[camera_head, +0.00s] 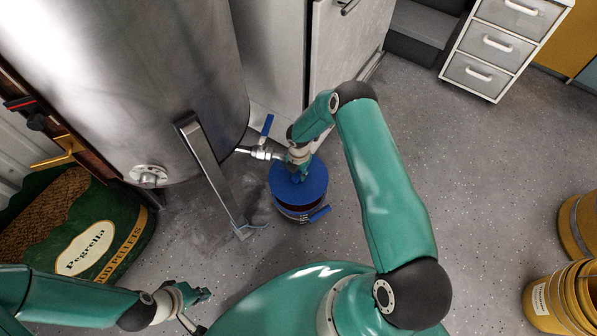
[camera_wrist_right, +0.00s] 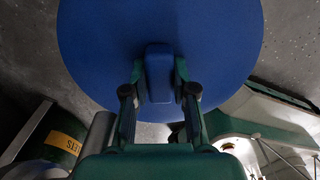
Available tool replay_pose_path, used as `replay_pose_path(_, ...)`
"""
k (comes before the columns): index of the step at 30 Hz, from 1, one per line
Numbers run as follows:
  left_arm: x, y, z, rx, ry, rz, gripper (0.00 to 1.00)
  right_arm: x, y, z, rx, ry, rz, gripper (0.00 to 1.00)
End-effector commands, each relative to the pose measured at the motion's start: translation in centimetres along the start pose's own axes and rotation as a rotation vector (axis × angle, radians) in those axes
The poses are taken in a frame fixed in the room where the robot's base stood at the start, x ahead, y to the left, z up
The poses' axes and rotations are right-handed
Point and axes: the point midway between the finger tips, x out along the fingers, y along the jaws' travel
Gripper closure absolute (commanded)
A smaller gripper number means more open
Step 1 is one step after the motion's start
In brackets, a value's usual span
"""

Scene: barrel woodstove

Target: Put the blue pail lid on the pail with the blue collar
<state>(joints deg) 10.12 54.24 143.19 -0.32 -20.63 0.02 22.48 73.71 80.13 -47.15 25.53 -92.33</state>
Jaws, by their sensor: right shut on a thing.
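The round blue pail lid (camera_head: 317,181) is level over the pail with the blue collar (camera_head: 298,213), covering its opening from above. I cannot tell whether the lid is seated or just above the rim. My right gripper (camera_head: 297,173) is shut on the lid's raised block handle; in the right wrist view, the fingers (camera_wrist_right: 159,92) clasp this block (camera_wrist_right: 159,70) on the wide blue lid (camera_wrist_right: 95,45). My left gripper (camera_head: 198,309) is at the lower left, its fingers apart and empty, away from the pail.
A big steel tank (camera_head: 130,80) with a blue-handled valve (camera_head: 267,126) stands close behind the pail. A pellet bag (camera_head: 85,235) is at left. Yellow buckets (camera_head: 565,300) stand at lower right, and a drawer cabinet (camera_head: 500,45) at upper right.

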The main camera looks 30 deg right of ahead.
Motion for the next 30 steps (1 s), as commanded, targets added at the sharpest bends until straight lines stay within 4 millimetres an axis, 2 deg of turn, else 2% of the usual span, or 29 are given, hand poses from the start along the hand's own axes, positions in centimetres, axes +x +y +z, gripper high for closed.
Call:
replay_pose_path(7, 1.1, -0.4, 0.0, 0.0, 0.0, 0.0, 1.0, 0.4, -0.1, 0.1, 0.001, 0.001, -0.002, 1.0)
replay_pose_path(24, 6.1, -2.2, -0.1, 0.0, 0.0, 0.0, 1.0, 5.4, 0.1, -0.1, -0.003, 0.002, -0.003, 1.0)
replay_pose_path(30, 6.9, -2.5, -0.1, 0.0, 0.0, 0.0, 1.0, 6.2, 0.2, -0.1, -0.004, 0.002, -0.002, 1.0)
